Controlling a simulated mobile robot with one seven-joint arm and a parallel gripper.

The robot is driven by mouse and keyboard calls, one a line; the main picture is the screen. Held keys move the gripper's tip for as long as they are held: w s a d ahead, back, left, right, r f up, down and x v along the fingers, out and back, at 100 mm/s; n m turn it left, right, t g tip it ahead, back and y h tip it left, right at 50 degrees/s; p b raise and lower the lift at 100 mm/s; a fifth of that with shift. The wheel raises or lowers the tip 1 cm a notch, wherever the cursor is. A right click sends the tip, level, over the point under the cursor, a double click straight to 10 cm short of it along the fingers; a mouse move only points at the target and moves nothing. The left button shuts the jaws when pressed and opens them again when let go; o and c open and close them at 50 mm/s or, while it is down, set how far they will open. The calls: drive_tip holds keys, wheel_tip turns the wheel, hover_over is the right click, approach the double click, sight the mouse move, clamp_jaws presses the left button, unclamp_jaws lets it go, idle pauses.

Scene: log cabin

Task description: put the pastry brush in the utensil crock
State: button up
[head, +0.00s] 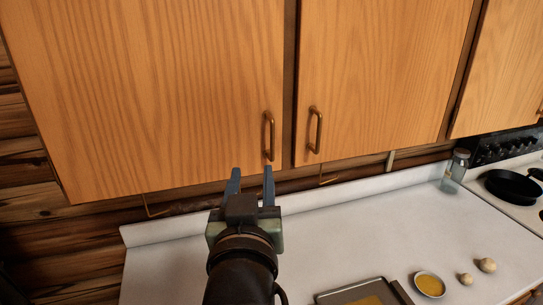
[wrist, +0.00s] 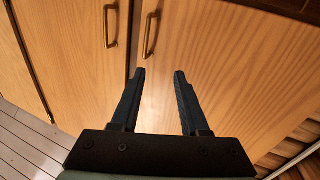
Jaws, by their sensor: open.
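My gripper (head: 252,174) is open and empty, raised in front of the closed wooden wall cabinets above the counter. In the wrist view its two fingers (wrist: 160,76) stand apart with nothing between them, pointing at the cabinet doors. I do not see a pastry brush or a utensil crock in either view. The near part of the counter is cut off by the frame or covered by my arm.
The white counter (head: 330,238) is mostly clear at the back. A tray (head: 400,290), a bowl of yellow stuff (head: 430,285) and two small pale round things (head: 487,265) sit at front right. A glass jar (head: 455,168) stands near the stove with a black pan (head: 510,186).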

drive_tip(key=s+d+r+t+b, duration=0.1)
drive_tip(key=s+r+t+b, duration=0.1)
drive_tip(key=s+r+t, duration=0.2)
drive_tip(key=s+d+r+m+t+b, duration=0.1)
drive_tip(key=s+r+t, duration=0.4)
drive_tip(key=s+r, duration=0.5)
wheel_tip(320, 180, up, 7)
drive_tip(key=shift+d+f+b, duration=0.1)
drive_tip(key=shift+d+b, duration=0.3)
